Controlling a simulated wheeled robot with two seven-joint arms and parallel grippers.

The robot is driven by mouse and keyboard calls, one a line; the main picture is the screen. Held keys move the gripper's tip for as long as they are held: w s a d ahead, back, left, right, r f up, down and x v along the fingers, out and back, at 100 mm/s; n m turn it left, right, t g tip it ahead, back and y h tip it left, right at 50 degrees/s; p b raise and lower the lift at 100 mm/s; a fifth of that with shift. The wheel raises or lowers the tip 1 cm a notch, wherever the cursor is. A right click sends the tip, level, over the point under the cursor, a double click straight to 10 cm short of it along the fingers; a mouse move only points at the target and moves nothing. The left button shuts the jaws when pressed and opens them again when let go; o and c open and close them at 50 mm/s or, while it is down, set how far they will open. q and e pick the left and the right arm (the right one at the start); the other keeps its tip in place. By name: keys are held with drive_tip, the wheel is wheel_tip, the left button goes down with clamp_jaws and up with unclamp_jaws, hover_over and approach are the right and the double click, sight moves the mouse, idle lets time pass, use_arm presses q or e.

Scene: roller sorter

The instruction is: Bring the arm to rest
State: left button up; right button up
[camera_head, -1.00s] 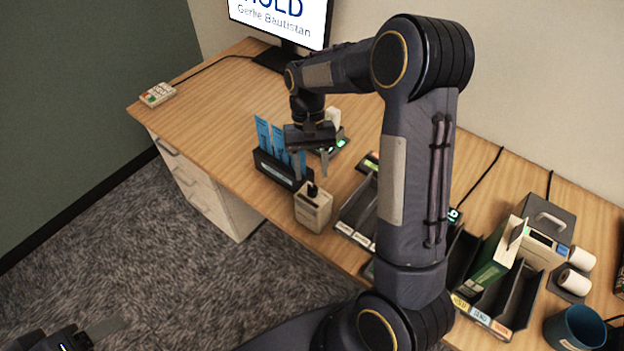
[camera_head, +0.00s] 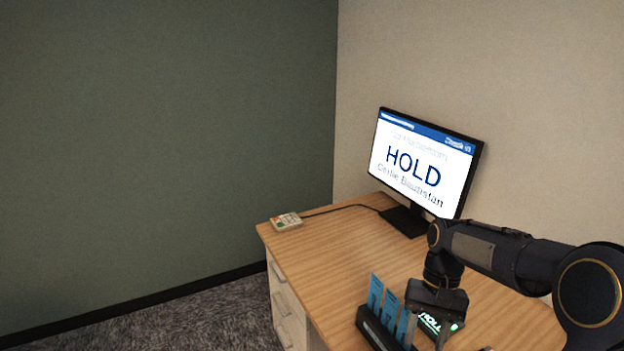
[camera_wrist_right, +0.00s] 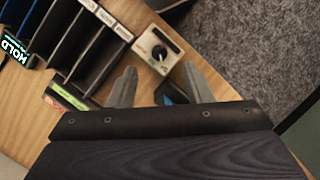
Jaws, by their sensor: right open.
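My right arm comes in from the right edge of the head view, bent over the desk. My right gripper (camera_head: 425,328) points down, open, just right of a black holder (camera_head: 372,328) with upright blue cards (camera_head: 389,303). In the right wrist view the two grey fingers (camera_wrist_right: 160,88) are spread apart with nothing held between them. A bit of blue shows between the fingers there. My left gripper is out of view.
A monitor (camera_head: 421,165) reading HOLD stands at the back of the wooden desk (camera_head: 345,254). A keypad (camera_head: 286,221) lies at the far left corner. Dark sorter trays (camera_wrist_right: 75,40) fill the upper left of the right wrist view. The desk's middle is clear.

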drive_tip(key=s+a+r+n+t, duration=0.1)
drive_tip(key=s+a+t, duration=0.1)
drive_tip(key=s, duration=0.4)
drive_tip(key=s+a+r+t+y, duration=0.1)
drive_tip(key=s+r+t, duration=0.1)
drive_tip(key=s+t, duration=0.2)
drive_tip(key=s+a+r+n+t, duration=0.1)
drive_tip(key=s+a+r+t, duration=0.1)
drive_tip(key=s, duration=0.7)
drive_tip(key=shift+s+a+n+t+y, duration=0.15)
drive_tip(key=shift+a+n+t+y, duration=0.15)
drive_tip(key=shift+a+t+y, duration=0.15)
drive_tip(key=shift+d+r, duration=0.1)
